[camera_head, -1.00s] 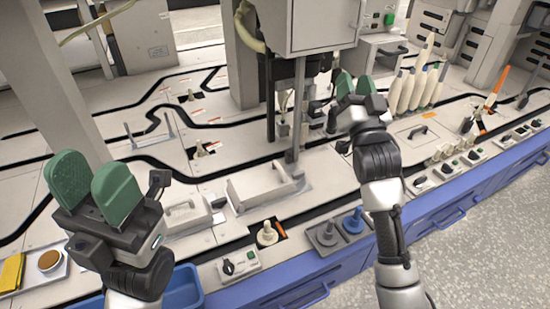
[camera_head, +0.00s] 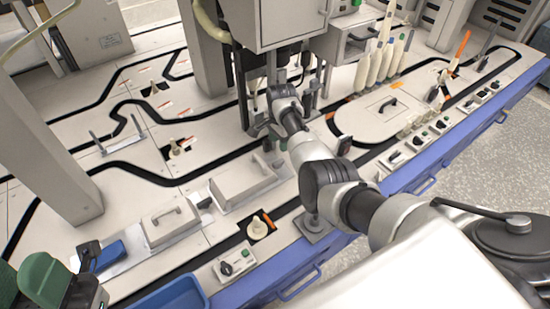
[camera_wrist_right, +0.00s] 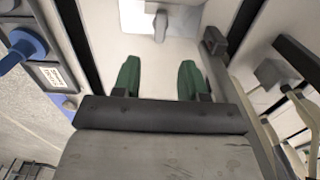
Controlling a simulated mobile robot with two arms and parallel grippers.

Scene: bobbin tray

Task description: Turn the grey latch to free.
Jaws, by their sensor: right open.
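The grey latch (camera_head: 314,222), a knob on a square grey plate at the bench's front edge, is partly hidden by my right forearm in the head view. The blue knob beside it is hidden there, but a blue knob (camera_wrist_right: 22,48) shows at the left of the right wrist view. My right gripper (camera_wrist_right: 160,80) is open and empty, with its green fingers apart, pointing at a pale plate with a small grey peg (camera_wrist_right: 160,25). My left gripper (camera_head: 25,280) is open at the lower left, cut by the frame edge.
A white control box with a black knob (camera_head: 235,265) and a cream bobbin peg (camera_head: 258,228) stand left of the latch. A blue bin (camera_head: 170,297) is at the front. A grey column (camera_head: 205,50) and several white bobbins (camera_head: 375,60) stand farther back.

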